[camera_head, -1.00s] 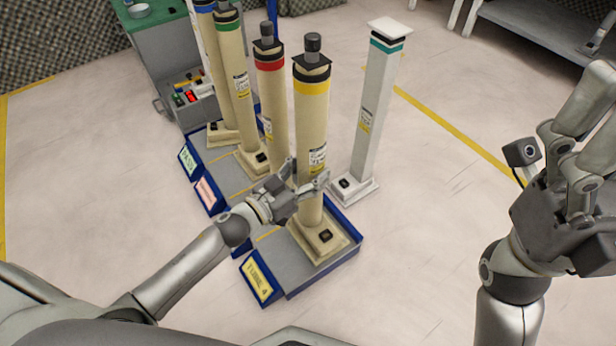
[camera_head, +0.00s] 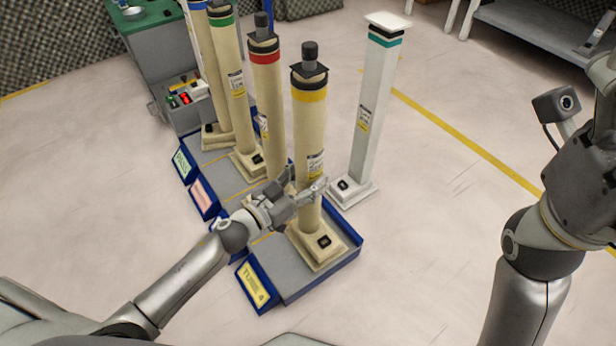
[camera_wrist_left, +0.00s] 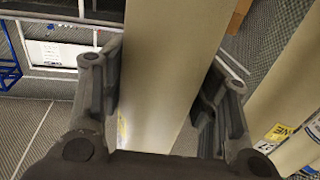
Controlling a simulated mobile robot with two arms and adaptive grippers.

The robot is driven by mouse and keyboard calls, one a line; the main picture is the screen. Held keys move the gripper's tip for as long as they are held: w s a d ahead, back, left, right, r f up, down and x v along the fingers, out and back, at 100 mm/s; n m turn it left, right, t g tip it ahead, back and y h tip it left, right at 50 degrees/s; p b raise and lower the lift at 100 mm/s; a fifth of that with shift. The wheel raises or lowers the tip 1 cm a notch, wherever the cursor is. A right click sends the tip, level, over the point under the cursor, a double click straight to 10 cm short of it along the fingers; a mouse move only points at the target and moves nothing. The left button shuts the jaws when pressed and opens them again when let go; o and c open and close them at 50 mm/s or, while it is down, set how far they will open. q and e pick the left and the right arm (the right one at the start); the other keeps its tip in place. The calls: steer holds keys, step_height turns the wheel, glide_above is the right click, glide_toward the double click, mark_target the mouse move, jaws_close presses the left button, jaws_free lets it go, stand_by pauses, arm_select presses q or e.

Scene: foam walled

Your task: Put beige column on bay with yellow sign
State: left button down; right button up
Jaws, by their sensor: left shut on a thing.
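The beige column (camera_head: 310,130) with a yellow band and dark cap stands upright on its square foot in the head view. Its foot rests in the bay with the yellow sign (camera_head: 258,284), between the bay's blue edges. My left gripper (camera_head: 314,196) is shut around the column's shaft, low down above the foot. In the left wrist view the shaft (camera_wrist_left: 165,75) runs between both fingers. My right gripper (camera_head: 612,70) is at the right edge of the head view, cut off by the frame, and its fingers are not clear.
Beige columns with red (camera_head: 266,100), green (camera_head: 236,90) and blue bands stand in the bays behind. A white column (camera_head: 372,110) with a teal band stands on the floor just right of the bays. Floor in front is clear.

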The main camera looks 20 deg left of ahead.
arm_select(q)
steer(key=shift+r, duration=0.3)
steer(key=shift+f, duration=0.15)
steer(key=c, duration=0.5)
jaws_free()
steer(key=shift+f, duration=0.2)
